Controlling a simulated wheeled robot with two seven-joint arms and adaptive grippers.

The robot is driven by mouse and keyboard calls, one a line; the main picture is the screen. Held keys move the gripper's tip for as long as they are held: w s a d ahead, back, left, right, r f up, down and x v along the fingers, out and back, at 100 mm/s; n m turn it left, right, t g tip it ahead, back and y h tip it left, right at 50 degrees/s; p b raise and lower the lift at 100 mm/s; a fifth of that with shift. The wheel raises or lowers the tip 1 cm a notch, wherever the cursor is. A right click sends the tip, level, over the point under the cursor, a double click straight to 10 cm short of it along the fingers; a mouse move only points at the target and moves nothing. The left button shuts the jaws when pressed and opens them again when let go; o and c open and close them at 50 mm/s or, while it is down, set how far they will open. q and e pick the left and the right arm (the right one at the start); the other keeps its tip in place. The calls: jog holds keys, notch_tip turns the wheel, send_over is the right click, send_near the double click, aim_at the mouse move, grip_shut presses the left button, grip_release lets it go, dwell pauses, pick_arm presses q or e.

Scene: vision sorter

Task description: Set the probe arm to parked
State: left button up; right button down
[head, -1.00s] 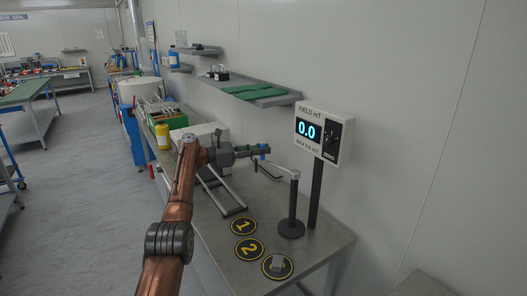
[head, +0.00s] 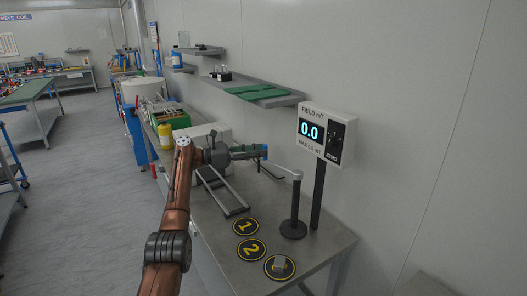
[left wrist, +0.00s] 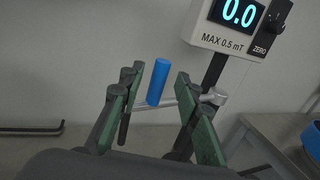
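The probe arm (head: 280,168) is a thin grey bar on top of a black post (head: 294,208) with a round foot. It points left and back toward my left gripper (head: 250,152). In the left wrist view a blue upright cylinder (left wrist: 158,82) stands on the bar's end. My left gripper (left wrist: 158,108) is open there, with green-padded fingers on either side of the cylinder and gaps on both sides. In the head view the fingers hide most of the cylinder. My right gripper is not in view.
A field meter (head: 326,132) reading 0.0 stands on a pole behind the post. A wall shelf (head: 275,101) hangs above.

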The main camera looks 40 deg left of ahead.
pick_arm(q)
jog(key=v, duration=0.9)
jog(key=shift+s, duration=0.1)
jog(key=shift+c, duration=0.6)
